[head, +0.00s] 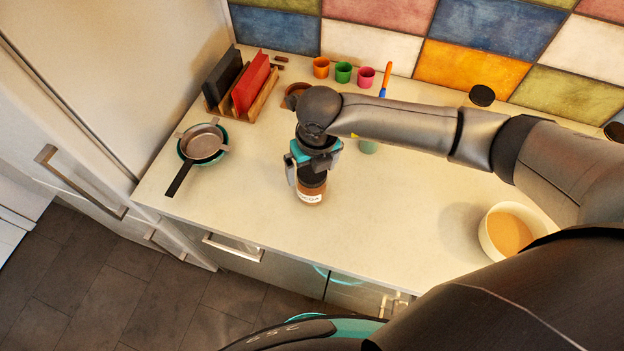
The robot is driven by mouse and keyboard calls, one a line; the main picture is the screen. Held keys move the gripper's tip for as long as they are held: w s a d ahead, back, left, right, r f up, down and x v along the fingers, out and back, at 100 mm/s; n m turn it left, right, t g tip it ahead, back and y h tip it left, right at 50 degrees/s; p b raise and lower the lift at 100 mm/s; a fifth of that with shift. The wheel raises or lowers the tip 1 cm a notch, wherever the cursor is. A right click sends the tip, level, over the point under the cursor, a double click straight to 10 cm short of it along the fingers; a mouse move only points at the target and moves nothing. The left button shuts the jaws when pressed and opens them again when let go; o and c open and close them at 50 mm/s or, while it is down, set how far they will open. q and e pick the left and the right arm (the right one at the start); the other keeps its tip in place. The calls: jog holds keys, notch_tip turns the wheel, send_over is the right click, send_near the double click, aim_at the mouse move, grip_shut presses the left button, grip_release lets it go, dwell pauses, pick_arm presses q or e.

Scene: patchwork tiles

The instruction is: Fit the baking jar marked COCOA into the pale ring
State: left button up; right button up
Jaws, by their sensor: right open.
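The jar (311,192) stands upright on the pale counter, with brown contents, a dark lid and a white label whose letters look like COCOA. My right gripper (313,173) is directly over the jar, pointing down. Its fingers are open, one on each side of the lid; I cannot tell whether they touch it. The gripper hides part of the jar's top. I cannot make out a pale ring; my right arm covers part of the counter behind the jar. My left gripper is not in view.
A pan stack (202,146) lies at the left, near a wooden rack (262,102) with boards. Orange, green and pink cups (343,72) stand at the back. A cream bowl (489,234) is at the right. The counter's front middle is clear.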

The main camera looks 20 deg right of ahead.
jog(key=shift+w+d+f, duration=0.1)
jog(key=shift+w+f, duration=0.1)
jog(key=shift+f, duration=1.15)
jog(key=shift+w+f, duration=0.15)
jog(key=shift+f, duration=1.15)
jog(key=c, duration=1.4)
jog(key=shift+r, duration=0.1)
jog(key=shift+r, duration=0.1)
